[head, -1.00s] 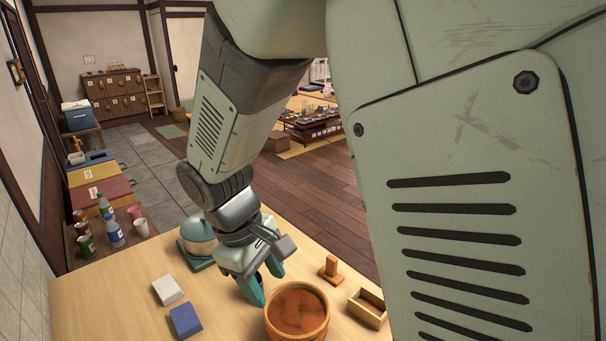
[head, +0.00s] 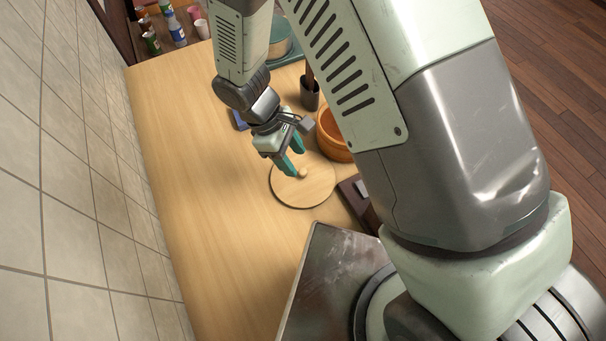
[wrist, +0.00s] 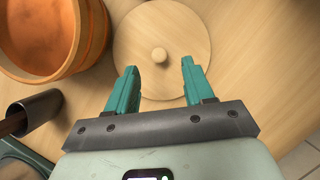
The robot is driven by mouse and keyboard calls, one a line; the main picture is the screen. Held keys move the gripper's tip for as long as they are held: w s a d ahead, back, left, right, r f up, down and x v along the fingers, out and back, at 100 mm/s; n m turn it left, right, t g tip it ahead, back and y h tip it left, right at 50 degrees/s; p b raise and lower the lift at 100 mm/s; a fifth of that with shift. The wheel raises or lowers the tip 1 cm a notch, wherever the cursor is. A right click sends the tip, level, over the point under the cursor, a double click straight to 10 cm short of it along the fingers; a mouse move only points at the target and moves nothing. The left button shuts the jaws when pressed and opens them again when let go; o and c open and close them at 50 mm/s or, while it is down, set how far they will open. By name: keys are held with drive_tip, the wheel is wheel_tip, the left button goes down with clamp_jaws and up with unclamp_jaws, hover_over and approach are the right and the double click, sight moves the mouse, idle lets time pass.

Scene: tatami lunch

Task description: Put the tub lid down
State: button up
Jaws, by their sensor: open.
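The tub lid (head: 318,194), a round pale wooden disc with a small round knob (wrist: 159,55), lies flat on the table. It also shows in the wrist view (wrist: 185,28). My gripper (head: 296,161) is open and empty, its green fingers over the lid's edge area, close to the knob. In the wrist view my gripper (wrist: 159,70) has its fingertips on either side of the knob's line, apart from it; the exact height gap is hard to tell. The orange-brown wooden tub (wrist: 90,35) stands open beside the lid.
A dark cylindrical holder (head: 309,93) and a teal-based pot (head: 281,45) stand beyond the tub. A dark tray-like thing (head: 352,190) lies right of the lid. The table (head: 200,200) is clear to the left, up to the tiled wall (head: 70,200).

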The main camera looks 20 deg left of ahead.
sight(303, 171)
drive_tip(key=x, duration=0.4)
drive_tip(key=shift+d+f, duration=0.2)
drive_tip(key=shift+f, duration=0.05)
drive_tip(key=shift+c, duration=0.3)
clamp_jaws()
